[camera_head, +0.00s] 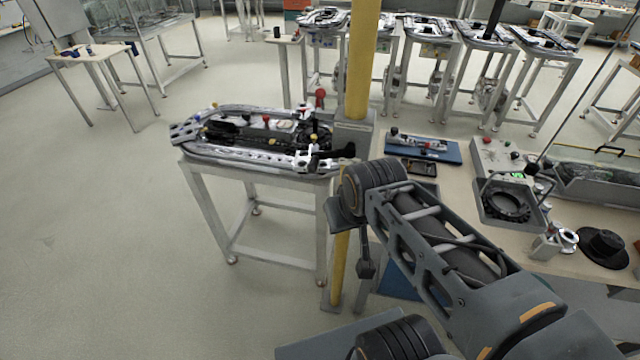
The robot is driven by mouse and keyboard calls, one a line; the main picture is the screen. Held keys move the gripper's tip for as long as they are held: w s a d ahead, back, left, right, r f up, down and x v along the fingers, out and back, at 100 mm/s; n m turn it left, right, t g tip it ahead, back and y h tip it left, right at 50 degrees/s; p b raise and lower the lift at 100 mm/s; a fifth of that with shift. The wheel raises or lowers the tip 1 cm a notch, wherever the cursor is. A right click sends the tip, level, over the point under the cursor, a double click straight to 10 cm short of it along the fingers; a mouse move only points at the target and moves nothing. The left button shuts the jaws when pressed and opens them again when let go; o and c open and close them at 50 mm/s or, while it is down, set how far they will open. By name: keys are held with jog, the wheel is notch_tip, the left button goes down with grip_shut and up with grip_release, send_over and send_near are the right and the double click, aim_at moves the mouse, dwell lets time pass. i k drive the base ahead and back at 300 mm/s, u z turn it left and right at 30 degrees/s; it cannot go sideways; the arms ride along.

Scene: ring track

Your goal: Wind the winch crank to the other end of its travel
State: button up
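I cannot make out the winch crank for certain. On the bench at right stand a small silver block with a round part (556,241) and a black disc with a raised hub (604,246); I cannot tell whether either belongs to the winch. My arm reaches from the lower right to its wrist beside the yellow post. A small dark part (365,264) hangs below the wrist; I cannot tell whether it is my gripper. No fingertips show clearly, and nothing is seen held.
The ring track (197,154) lies on a metal-legged table left of the yellow post (361,62). The right bench bears a blue tray (447,151), a grey box with a green display (490,153) and a black ring in a frame (508,203). The floor at left is clear.

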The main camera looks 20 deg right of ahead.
aim_at(349, 152)
jog(key=z, duration=0.05)
jog(key=k, duration=0.75)
jog(key=u, duration=1.05)
jog(key=i, duration=0.8)
jog(key=u, duration=0.4)
